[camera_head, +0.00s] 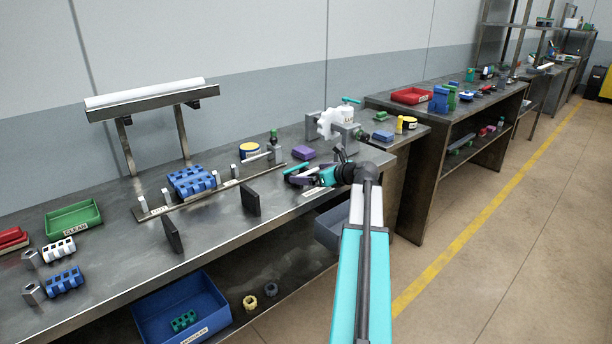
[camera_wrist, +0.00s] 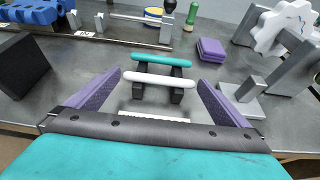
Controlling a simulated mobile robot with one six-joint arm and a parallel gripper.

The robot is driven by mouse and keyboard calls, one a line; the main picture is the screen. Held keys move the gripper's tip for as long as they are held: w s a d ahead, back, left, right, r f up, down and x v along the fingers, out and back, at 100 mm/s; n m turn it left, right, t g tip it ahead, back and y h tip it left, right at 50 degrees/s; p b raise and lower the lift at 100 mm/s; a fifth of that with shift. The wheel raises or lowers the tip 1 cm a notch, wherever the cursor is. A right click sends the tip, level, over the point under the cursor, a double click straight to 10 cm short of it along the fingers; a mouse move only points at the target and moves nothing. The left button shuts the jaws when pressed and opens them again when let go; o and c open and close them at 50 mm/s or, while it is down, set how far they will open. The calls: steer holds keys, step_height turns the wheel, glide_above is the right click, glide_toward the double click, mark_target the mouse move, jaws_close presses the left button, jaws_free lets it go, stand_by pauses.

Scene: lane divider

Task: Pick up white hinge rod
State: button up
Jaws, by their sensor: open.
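A white rod (camera_wrist: 160,77) lies crosswise on two short dark supports (camera_wrist: 140,90) in the wrist view. A teal rod (camera_wrist: 162,58) lies parallel to it, just beyond, and also shows in the head view (camera_head: 296,168). My gripper (camera_wrist: 161,83) is open, its purple fingers to the left and right of the white rod's ends, with nothing held. In the head view my gripper (camera_head: 299,178) is low over the bench's right part. The white rod cannot be made out clearly there.
A purple block (camera_head: 303,153) and a grey fixture with a white toothed part (camera_head: 336,122) stand beyond. A rail with upright posts (camera_head: 205,195) and a dark plate (camera_head: 250,199) stand to the left. A white label (camera_wrist: 152,118) lies nearer the bench edge.

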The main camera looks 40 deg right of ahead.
steer(key=shift+c, duration=0.3)
steer(key=c, duration=0.7)
steer(key=shift+o, duration=0.2)
steer(key=shift+r, duration=0.1)
steer(key=shift+r, duration=1.4)
steer(key=shift+s+a+r, duration=0.1)
steer(key=shift+r, duration=0.25)
steer(key=s+a+r+b, duration=0.1)
steer(key=s+a+b, duration=0.4)
steer(key=s+a, duration=0.4)
steer(key=s, duration=0.3)
steer(key=shift+s, duration=0.4)
steer(key=shift+r, duration=0.2)
